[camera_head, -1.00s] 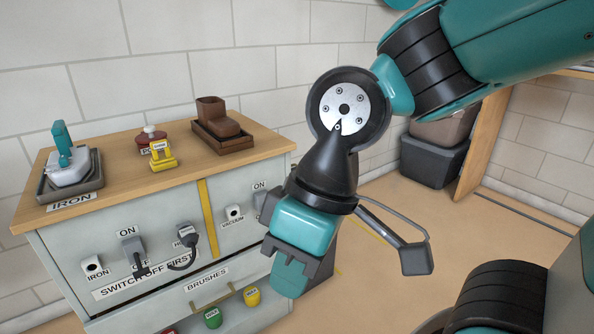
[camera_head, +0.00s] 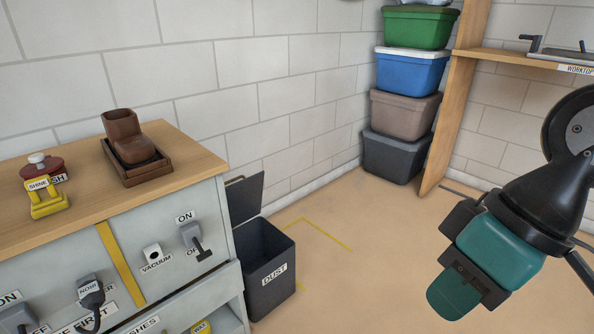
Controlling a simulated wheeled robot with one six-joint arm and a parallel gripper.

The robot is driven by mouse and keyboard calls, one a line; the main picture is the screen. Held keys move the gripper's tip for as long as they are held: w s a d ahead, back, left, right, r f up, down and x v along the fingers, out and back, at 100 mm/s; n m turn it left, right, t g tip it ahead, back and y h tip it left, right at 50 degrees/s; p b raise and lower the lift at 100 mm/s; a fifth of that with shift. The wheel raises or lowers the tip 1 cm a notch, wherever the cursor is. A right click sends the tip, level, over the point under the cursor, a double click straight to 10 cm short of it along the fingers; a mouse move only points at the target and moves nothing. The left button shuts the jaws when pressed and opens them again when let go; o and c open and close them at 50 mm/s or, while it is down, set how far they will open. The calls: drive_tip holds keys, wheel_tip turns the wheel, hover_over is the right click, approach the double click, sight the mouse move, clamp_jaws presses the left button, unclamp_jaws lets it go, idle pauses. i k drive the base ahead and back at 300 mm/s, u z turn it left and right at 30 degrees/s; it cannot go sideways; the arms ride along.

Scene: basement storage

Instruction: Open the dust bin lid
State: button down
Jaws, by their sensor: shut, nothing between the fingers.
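The dust bin (camera_head: 266,291) is a dark grey box labelled DUST. It stands on the floor against the right end of the cabinet. Its lid (camera_head: 245,199) stands raised and tilted up at the back left of the bin, and the opening at the top shows dark. The cabinet hides part of the bin's left side. My gripper (camera_head: 455,297) is at the right of the view, well to the right of the bin and apart from it. It is shut and holds nothing.
The cabinet (camera_head: 176,201) carries a brown boot (camera_head: 127,137) in a tray and a yellow SHINE item (camera_head: 45,197). Stacked tubs (camera_head: 405,109) stand in the back corner beside a wooden panel (camera_head: 457,115). The floor (camera_head: 350,225) between is clear.

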sight(244, 198)
drive_tip(key=z, duration=0.1)
drive_tip(key=i, duration=1.25)
drive_tip(key=u, duration=1.55)
